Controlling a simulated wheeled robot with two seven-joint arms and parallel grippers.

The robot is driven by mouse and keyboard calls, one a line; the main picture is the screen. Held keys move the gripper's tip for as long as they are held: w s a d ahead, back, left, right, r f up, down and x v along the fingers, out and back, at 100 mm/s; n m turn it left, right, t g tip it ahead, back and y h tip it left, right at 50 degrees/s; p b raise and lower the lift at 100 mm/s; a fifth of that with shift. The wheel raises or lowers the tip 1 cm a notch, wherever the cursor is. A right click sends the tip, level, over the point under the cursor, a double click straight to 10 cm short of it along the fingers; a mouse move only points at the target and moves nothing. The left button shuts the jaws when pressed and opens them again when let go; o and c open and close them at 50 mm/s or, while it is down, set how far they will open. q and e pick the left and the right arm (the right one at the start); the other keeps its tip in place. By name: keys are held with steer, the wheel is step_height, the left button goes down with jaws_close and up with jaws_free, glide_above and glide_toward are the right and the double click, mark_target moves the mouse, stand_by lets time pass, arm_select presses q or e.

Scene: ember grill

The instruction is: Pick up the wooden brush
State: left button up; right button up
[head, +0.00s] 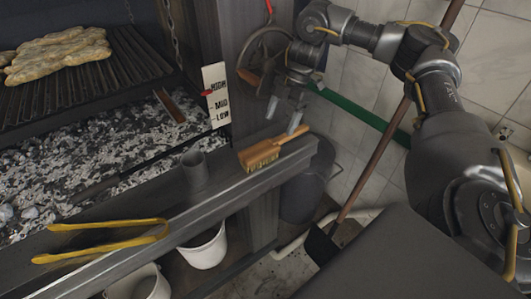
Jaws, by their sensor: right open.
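The wooden brush (262,153) lies on the grill's front ledge near its right end. Its handle (294,135) points up and to the right, and its bristles face down toward the ledge's front edge. My right gripper (284,114) is just above and behind the brush handle, with its fingers pointing down. The fingers are apart and nothing is between them. One fingertip appears close to the handle; I cannot tell if it touches. My left gripper is not in view.
Yellow tongs (104,226) lie on the ledge (225,187) at the left, and a grey metal cup (194,170) stands behind it. A crank wheel (262,57) and a height sign (216,95) are near my gripper. White buckets (205,247) sit below. Ash fills the grill bed (95,135).

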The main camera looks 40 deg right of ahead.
mark_target(273, 141)
steer(key=shift+a+f, duration=0.15)
steer(key=shift+f, duration=0.55)
steer(key=shift+a+f, duration=0.1)
steer(key=shift+f, duration=0.1)
steer(key=x, duration=0.5)
steer(key=shift+s, duration=0.2)
steer(key=shift+a, duration=0.1)
steer(key=shift+c, duration=1.3)
steer(key=c, duration=0.7)
steer(key=shift+c, duration=1.2)
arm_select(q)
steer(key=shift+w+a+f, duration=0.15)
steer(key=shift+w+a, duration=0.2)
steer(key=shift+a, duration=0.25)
